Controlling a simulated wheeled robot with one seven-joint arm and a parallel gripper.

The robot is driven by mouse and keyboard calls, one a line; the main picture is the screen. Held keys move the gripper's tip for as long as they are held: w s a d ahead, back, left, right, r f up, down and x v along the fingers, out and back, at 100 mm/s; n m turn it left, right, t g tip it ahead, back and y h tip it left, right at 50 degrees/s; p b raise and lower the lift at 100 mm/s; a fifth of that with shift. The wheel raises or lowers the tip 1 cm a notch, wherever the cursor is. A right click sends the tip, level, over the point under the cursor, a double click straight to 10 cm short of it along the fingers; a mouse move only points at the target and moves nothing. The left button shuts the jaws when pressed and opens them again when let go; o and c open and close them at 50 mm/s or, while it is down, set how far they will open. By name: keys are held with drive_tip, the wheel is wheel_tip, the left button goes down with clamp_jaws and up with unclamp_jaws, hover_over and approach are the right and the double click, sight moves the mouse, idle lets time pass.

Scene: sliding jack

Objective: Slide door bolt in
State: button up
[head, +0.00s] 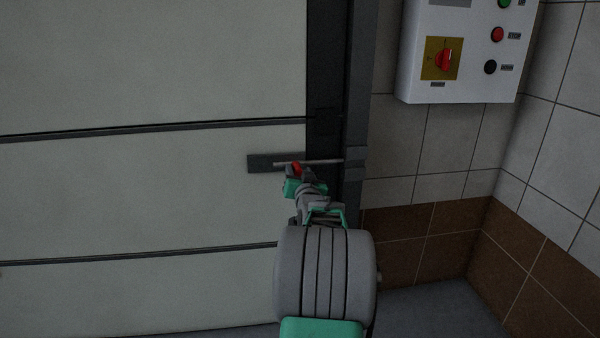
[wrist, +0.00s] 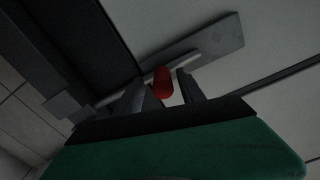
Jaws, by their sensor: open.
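The door bolt is a thin light rod (head: 322,162) lying across a dark grey mounting plate (head: 260,163) on the pale door. Its red handle (head: 296,169) sits at my gripper (head: 298,174). The rod's right end reaches the grey door frame in the head view. In the wrist view the red handle (wrist: 162,82) lies between or just beyond the two fingers of my gripper (wrist: 165,90), which stand apart. I cannot tell whether a finger touches the handle. The rod (wrist: 178,63) and plate (wrist: 225,42) also show there.
The pale panelled door (head: 150,195) fills the left side. A dark grey door frame (head: 354,100) stands right of the bolt. A white control box (head: 462,85) with a red switch and several buttons hangs on the tiled wall at upper right. Grey floor shows at lower right.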

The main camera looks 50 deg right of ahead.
drive_tip(key=p+v, duration=0.1)
drive_tip(key=v, duration=0.6)
drive_tip(key=shift+s, duration=0.2)
drive_tip(key=shift+a, duration=0.1)
